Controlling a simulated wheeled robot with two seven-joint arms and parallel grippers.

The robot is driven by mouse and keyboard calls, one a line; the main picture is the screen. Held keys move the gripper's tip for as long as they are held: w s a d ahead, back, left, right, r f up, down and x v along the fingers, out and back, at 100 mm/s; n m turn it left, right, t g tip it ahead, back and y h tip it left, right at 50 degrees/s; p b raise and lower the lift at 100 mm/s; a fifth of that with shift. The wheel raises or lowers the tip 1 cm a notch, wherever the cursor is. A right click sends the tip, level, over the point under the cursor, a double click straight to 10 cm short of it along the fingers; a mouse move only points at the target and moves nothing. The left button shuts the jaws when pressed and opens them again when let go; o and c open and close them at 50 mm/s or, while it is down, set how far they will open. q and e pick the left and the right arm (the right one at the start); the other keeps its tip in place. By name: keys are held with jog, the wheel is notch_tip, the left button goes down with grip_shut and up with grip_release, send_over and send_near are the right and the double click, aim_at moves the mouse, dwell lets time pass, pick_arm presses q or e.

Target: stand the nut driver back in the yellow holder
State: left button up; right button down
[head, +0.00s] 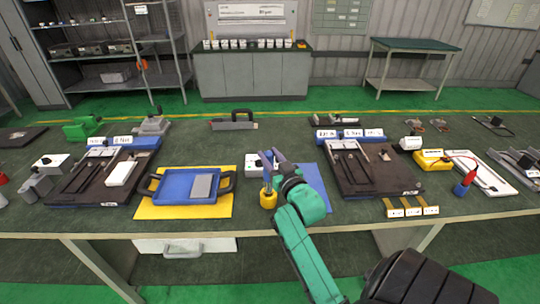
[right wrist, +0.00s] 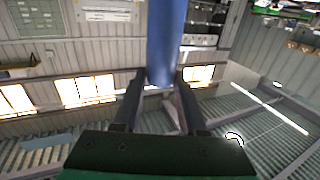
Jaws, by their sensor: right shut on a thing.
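The yellow holder (head: 268,200) is a small cup on the table, just left of my right wrist in the head view. My right gripper (head: 272,162) is over the holder, its fingers pointing up and away in that view. In the right wrist view the gripper (right wrist: 163,80) is shut on the nut driver (right wrist: 165,40), whose blue handle runs up out of the picture between the two fingers. In the head view the fingers and wrist largely hide the nut driver. I cannot tell whether its lower end is inside the holder. My left gripper is not in view.
A blue tray (head: 205,198) on a yellow mat (head: 170,211) lies to the left. A dark board (head: 400,187) with parts lies to the right. A blue mat (head: 314,185) lies beside my wrist. A red-handled tool (head: 470,177) stands in a blue holder (head: 460,190) farther right.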

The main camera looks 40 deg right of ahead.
jog(key=shift+f+b, duration=1.95)
jog(key=shift+f, duration=1.05)
jog(key=shift+c, duration=2.2)
grip_release()
jog(key=shift+r, duration=0.1)
jog(key=shift+o, duration=0.3)
jog(key=shift+s, duration=0.1)
jog(key=b+v, duration=0.3)
jog(key=v, duration=1.1)
jog(key=shift+s, duration=0.25)
jog(key=shift+a, duration=0.1)
